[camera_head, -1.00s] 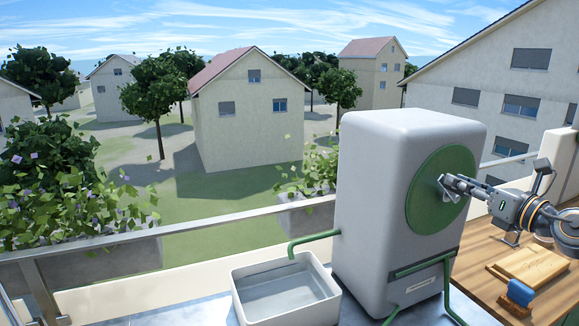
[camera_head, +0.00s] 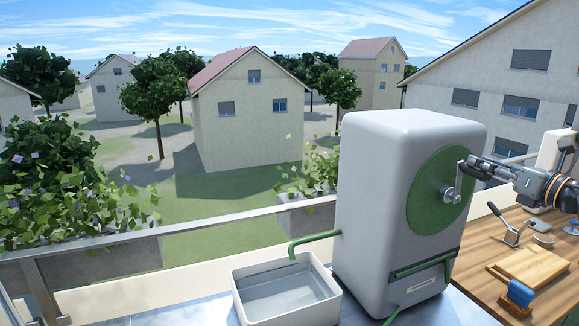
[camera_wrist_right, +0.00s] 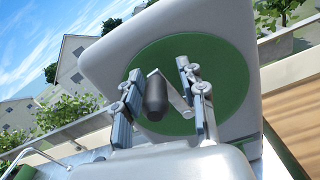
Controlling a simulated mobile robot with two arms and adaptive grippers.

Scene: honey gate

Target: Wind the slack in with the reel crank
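The hose reel (camera_head: 395,215) is a tall grey housing with a round green disc (camera_head: 425,205) on its right side. A silver crank arm (camera_head: 452,192) points up from the hub, with its dark handle (camera_wrist_right: 155,95) at the outer end. My right gripper (camera_head: 472,166) is at the handle. In the right wrist view, its two fingers (camera_wrist_right: 160,105) stand on either side of the handle with visible gaps, so it is open around it. A green hose (camera_head: 390,316) shows below the reel's front slot. My left gripper is not in view.
A white basin (camera_head: 245,303) stands left of the reel, under a green pipe (camera_head: 312,239). The wooden table (camera_head: 485,263) at right holds a cutting board (camera_head: 530,265), a blue brush-like object (camera_head: 517,295) and a metal tool (camera_head: 510,228). A railing (camera_head: 160,232) runs behind.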

